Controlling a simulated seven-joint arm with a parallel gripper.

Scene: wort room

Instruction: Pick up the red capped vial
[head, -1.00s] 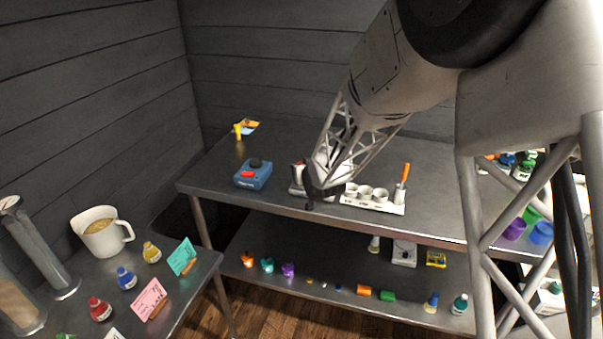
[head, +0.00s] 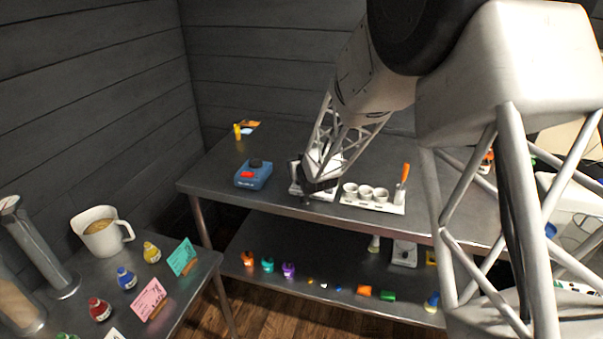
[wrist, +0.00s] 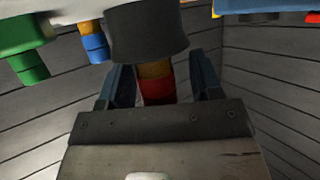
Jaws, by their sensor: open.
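The red capped vial (wrist: 157,90) shows in the wrist view, where the scene appears upside down. It has an amber body and stands in a black cylindrical holder (wrist: 148,32). My gripper (wrist: 160,78) is open, with one dark blue finger on each side of the vial; I cannot tell whether either touches it. In the head view my gripper (head: 318,185) is low over a white device (head: 294,190) on the back table, and hides the vial and most of that device.
A blue device (head: 253,174) with a red button stands to the left. A white rack (head: 372,204) with cups and an orange-handled tool (head: 403,177) are close on the right. Green (wrist: 22,52) and blue (wrist: 95,45) capped items show in the wrist view.

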